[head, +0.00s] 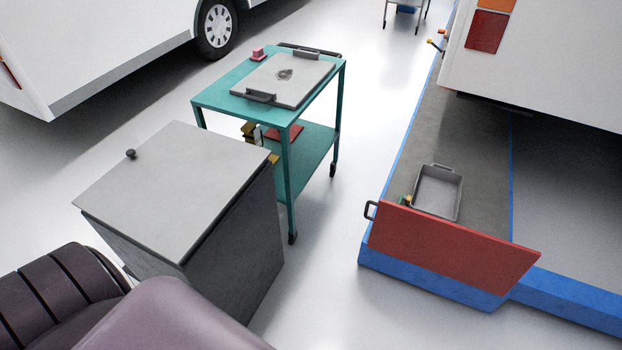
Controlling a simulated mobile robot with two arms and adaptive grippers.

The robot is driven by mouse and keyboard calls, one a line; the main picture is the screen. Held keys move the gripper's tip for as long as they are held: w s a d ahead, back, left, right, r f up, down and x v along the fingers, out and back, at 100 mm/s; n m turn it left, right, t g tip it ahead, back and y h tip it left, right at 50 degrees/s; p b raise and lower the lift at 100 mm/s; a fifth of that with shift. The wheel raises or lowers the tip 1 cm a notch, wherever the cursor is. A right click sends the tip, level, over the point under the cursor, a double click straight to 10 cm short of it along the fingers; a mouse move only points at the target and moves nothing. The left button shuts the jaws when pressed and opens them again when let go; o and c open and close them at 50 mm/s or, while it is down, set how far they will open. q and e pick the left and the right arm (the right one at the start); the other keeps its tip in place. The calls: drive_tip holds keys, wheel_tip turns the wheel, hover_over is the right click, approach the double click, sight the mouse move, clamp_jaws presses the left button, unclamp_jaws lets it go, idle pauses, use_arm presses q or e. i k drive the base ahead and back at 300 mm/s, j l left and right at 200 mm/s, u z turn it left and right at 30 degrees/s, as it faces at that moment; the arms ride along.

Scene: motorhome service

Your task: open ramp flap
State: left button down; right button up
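Neither gripper shows in the head view. Purple-grey rounded parts of mine fill the lower left corner.
A grey cabinet (170,180) with a knobbed lid stands at the left. Behind it is a teal cart (340,85) carrying a grey tray (284,80). A grey bin (438,192) sits on the platform behind the flap. White motorhomes (100,40) stand left and right. Floor before the flap is clear.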

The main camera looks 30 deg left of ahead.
sight(476, 259)
drive_tip(key=i+l+u, duration=0.2)
drive_tip(key=u, duration=0.25)
drive_tip(key=i+l+u, duration=0.2)
drive_tip(key=u, duration=0.25)
drive_tip(key=i+l+u, duration=0.1)
drive_tip(key=l+u, duration=0.35)
drive_tip(key=i+l+u, duration=0.1)
drive_tip(key=l+u, duration=0.15)
drive_tip(key=u, duration=0.2)
drive_tip(key=l+u, duration=0.45)
drive_tip(key=j, duration=0.1)
